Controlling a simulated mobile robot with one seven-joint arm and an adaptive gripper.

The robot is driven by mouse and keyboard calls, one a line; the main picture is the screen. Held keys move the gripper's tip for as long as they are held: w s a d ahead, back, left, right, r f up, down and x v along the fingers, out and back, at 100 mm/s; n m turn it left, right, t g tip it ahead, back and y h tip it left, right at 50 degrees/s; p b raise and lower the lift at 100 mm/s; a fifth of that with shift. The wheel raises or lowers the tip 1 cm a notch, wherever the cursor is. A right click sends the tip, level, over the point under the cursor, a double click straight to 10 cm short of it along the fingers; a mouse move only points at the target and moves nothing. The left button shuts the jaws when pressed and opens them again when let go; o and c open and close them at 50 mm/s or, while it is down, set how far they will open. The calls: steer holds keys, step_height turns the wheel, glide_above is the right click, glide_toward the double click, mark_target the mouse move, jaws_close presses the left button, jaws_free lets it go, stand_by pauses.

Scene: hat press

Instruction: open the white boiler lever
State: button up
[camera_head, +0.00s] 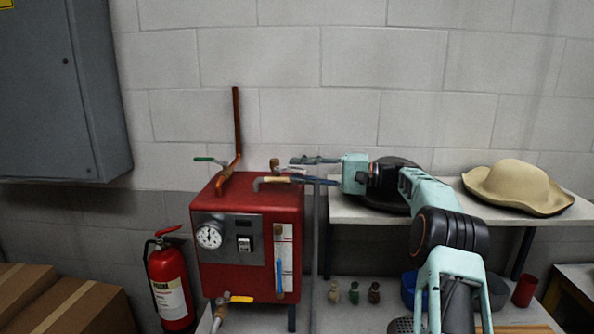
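The red boiler (250,237) stands left of centre, with a pressure gauge (209,237) and a switch on its front. A small pale handle (277,179) lies by a grey bent pipe on the boiler's top right edge; it may be the white lever, but it is too small to be sure. My gripper (297,170) reaches in from the right, above the boiler's right edge. Its two dark fingers are apart, one above the other, with a gap between them. The lower fingertip is close to the pale handle; I cannot tell whether they touch.
A green lever (210,160) sits at the upper left by a copper pipe (237,125). A yellow lever (241,299) is at the lower front. A fire extinguisher (169,281) stands left. A beige hat (518,187) lies on the white shelf (345,211) at right.

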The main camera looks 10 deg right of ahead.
mark_target(305, 170)
steer(key=v, duration=0.6)
steer(key=shift+s+d, duration=0.1)
steer(key=shift+d, duration=0.2)
steer(key=shift+c, duration=0.6)
